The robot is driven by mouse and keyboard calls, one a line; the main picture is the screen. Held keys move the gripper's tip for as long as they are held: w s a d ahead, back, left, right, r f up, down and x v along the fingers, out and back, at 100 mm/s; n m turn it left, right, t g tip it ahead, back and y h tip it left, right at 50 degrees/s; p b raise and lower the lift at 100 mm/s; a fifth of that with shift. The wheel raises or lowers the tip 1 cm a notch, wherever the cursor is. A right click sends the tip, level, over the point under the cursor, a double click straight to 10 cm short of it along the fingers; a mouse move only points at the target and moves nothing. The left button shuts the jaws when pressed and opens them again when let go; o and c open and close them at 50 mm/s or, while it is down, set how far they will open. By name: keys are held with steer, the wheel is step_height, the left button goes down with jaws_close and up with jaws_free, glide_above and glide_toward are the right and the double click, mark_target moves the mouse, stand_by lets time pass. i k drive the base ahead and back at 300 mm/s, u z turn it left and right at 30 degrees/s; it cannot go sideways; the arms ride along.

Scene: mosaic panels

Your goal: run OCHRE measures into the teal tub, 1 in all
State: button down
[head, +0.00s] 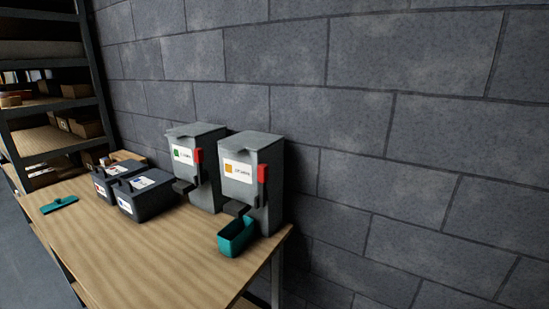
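The teal tub (228,245) stands upright near the right end of the wooden table, below the dark spout (236,208) of the right-hand grey dispenser (266,152). That dispenser has a white label (238,171) with an orange square and small lettering too blurred to read surely. A red lever (262,173) is on its right front side. The tub's contents are hidden by its walls and the viewing angle. My gripper is not in view.
A second grey dispenser (208,135) with a green-marked label and red lever stands to the left. Two dark bins (147,203) sit further left, with a flat teal object (60,204) beyond. The table (150,255) front is clear. A block wall (400,130) rises behind.

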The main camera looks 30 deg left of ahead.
mark_target(262, 169)
steer(key=u, duration=0.55)
steer(key=i, duration=0.8)
steer(key=u, duration=1.35)
steer(key=i, duration=0.35)
steer(key=u, duration=0.25)
